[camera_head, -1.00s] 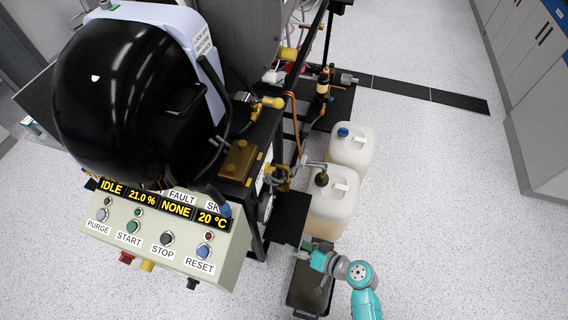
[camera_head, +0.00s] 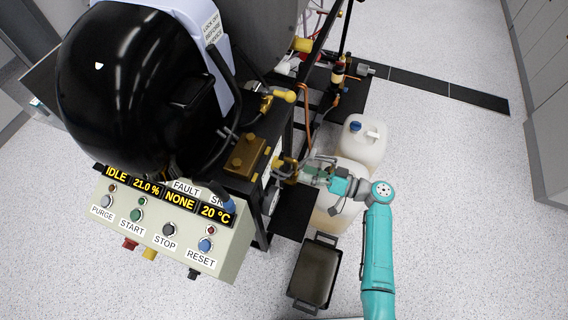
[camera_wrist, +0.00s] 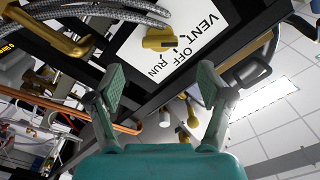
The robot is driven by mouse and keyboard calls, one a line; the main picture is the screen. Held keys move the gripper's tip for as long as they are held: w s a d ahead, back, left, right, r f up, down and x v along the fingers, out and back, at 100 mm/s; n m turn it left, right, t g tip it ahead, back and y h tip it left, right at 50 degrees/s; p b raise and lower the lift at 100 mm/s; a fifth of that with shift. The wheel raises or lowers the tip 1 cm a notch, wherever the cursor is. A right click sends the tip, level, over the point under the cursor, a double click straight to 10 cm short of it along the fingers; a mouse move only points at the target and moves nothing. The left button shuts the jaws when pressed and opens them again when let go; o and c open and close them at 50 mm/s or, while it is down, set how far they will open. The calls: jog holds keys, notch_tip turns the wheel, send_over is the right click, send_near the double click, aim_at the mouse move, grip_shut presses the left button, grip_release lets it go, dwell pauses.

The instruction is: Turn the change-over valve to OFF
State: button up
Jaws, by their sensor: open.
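The change-over valve shows in the wrist view as a brass-yellow handle (camera_wrist: 160,39) on a white label plate (camera_wrist: 190,28) marked VENT, OFF and RUN. The handle's narrow end faces the lettering; I cannot tell exactly which mark it points at. My gripper (camera_wrist: 162,80) is open and empty, its two fingers spread below the plate in that view, with the handle beyond the gap and apart from them. In the head view my gripper (camera_head: 310,174) is at the right side of the burner frame, beside brass fittings (camera_head: 285,168), and partly covers a jug.
Two pale jugs (camera_head: 362,143) stand on the floor behind and under my gripper. A dark tray (camera_head: 316,271) lies in front. The control panel (camera_head: 165,222) is at left. A copper pipe and black frame bars are close by. Floor on the right is clear.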

aim_at(282, 165)
jog(key=x, duration=0.8)
jog(key=c, duration=1.2)
